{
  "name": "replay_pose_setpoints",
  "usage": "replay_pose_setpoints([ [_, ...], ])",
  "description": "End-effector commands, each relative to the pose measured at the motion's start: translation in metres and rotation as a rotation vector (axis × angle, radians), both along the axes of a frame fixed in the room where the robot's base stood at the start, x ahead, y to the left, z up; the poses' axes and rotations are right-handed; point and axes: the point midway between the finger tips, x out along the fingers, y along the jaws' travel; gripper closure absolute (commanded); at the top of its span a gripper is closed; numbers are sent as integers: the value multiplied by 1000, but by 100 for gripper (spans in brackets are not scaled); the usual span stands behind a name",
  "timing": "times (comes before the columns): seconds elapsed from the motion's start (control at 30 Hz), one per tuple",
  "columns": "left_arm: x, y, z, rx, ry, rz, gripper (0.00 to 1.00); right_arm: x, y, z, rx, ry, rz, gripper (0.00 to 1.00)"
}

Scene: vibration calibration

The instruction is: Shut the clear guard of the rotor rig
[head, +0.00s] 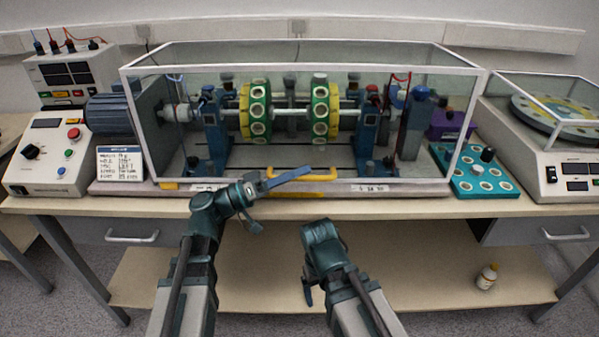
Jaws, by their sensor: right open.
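The clear guard (300,69), a see-through box with a white frame, stands over the rotor rig on the bench. Its front frame reaches down to the rig's base plate (120,187), and I see no gap there. A yellow handle (316,178) is at the front bottom edge. Inside are the rotor's yellow-green discs (320,107) on a shaft. My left gripper (290,178) is in front of the handle, its blue fingers overlapping it; contact and finger gap cannot be told. My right gripper (308,290) is open, pointing down below the bench front.
A motor (110,114) and control box (45,155) stand left of the guard, with a small sign (121,164). A teal tray (478,177) and a turntable machine (545,140) are at right. A small bottle (487,277) stands on the lower shelf.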

Motion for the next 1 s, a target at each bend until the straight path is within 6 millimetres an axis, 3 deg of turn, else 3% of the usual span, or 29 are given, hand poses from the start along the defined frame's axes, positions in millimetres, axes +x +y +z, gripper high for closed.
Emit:
replay_pose_setpoints([
  [0.6,-28,109,-34,-1,-1,6,52,0,-1,-35,-4,-1,1,14],
  [1.0,-34,125,-38,-1,0,2,52,0,-1,-38,-5,-2,1,14],
])
